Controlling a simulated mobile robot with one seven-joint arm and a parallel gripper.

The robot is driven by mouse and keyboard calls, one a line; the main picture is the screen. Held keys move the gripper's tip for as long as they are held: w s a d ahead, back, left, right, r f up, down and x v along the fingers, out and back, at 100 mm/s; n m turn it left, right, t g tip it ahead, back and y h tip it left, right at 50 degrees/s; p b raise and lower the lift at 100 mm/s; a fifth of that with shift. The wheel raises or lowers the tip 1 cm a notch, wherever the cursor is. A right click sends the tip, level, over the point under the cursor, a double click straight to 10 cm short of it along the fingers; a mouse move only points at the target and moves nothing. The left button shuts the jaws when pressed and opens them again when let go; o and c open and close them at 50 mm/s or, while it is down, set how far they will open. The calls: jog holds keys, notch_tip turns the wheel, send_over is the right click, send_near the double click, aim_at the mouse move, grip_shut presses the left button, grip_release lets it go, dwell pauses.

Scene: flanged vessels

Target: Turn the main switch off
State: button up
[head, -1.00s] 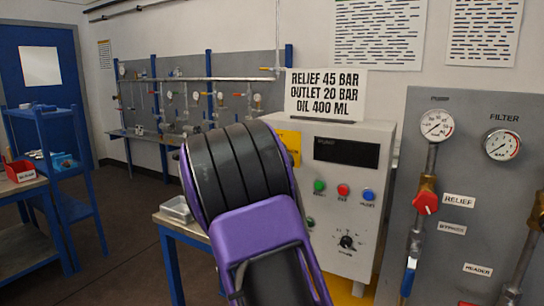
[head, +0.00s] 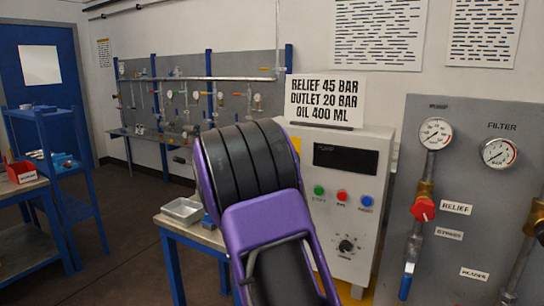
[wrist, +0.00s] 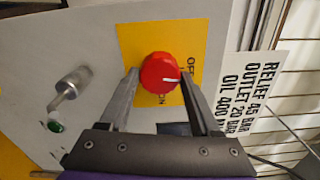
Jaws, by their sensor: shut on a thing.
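The main switch is a red round knob (wrist: 160,73) on a yellow plate (wrist: 135,40) on the side of the grey cabinet. A white mark on the knob points to the right in the wrist view, close to the partly hidden OFF lettering; ON lettering shows below the knob. My gripper (wrist: 160,76) has one finger on each side of the knob and is shut on it. In the head view my purple and black arm hides the knob and gripper; only a sliver of the yellow plate (head: 297,144) shows.
The cabinet front (head: 345,210) has green, red and blue buttons and a black dial (head: 346,245). A sign (head: 325,100) stands on top. A metal part (wrist: 70,90) sticks out left of the knob. A gauge panel (head: 460,240) stands right; a metal tray (head: 183,210) lies left.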

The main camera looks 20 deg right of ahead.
jog(key=shift+n+p, duration=0.35)
jog(key=shift+n, duration=0.55)
jog(key=o, duration=1.4)
jog(key=shift+s+a, duration=0.1)
jog(key=shift+a, duration=0.05)
jog(key=b+v, duration=0.1)
jog(key=v, duration=1.6)
jog(key=shift+s, duration=0.1)
